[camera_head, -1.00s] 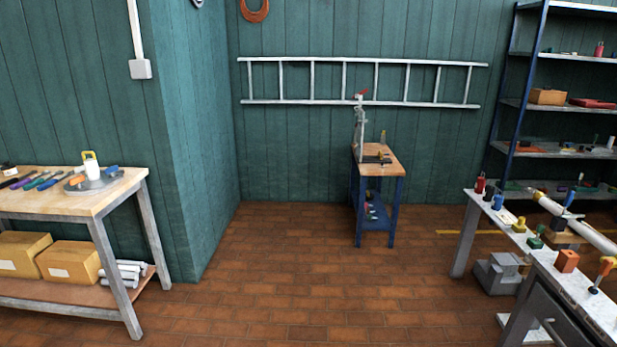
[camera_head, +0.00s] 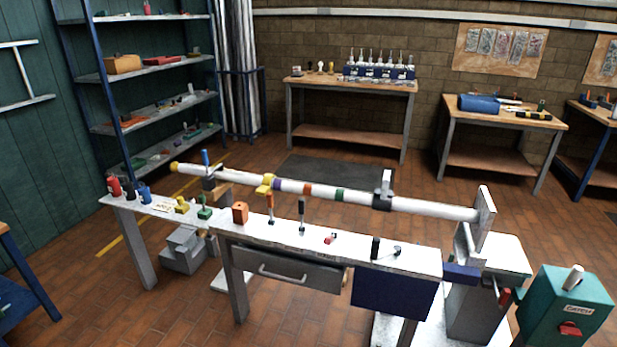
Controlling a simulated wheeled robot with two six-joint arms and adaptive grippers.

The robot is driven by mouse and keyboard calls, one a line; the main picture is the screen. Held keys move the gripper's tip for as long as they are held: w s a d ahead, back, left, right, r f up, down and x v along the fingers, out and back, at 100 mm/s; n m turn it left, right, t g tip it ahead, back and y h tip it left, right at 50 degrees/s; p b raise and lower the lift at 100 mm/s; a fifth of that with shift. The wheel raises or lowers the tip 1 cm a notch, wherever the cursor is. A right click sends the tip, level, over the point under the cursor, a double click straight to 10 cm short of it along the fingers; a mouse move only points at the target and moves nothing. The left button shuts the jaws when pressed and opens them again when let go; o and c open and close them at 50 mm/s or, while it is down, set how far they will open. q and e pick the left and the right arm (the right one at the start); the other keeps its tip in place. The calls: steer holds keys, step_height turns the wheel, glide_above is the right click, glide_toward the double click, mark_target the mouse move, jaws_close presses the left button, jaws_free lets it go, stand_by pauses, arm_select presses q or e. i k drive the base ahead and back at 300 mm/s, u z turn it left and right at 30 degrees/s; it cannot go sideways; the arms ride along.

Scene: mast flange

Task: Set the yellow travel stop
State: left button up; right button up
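A long white mast (camera_head: 410,206) lies level above a white-topped bench (camera_head: 345,243), its right end at a grey upright plate (camera_head: 485,215). A yellow block (camera_head: 265,184) sits around or against the mast left of its middle. Another small yellow piece (camera_head: 182,205) stands on the bench's left part, and the mast's left tip (camera_head: 174,168) is yellow too. I cannot tell which yellow piece is the travel stop. A grey clamp (camera_head: 385,190) sits farther right. Neither of my grippers is in view.
The bench also holds an orange block (camera_head: 240,213), a green piece (camera_head: 205,212) and several small tools. A teal box (camera_head: 562,305) labelled CATCH, with a red knob, stands front right. Shelving (camera_head: 150,72) stands back left.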

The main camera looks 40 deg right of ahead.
mark_target(264, 190)
steer(key=z, duration=0.7)
steer(key=i, duration=1)
steer(key=z, duration=0.55)
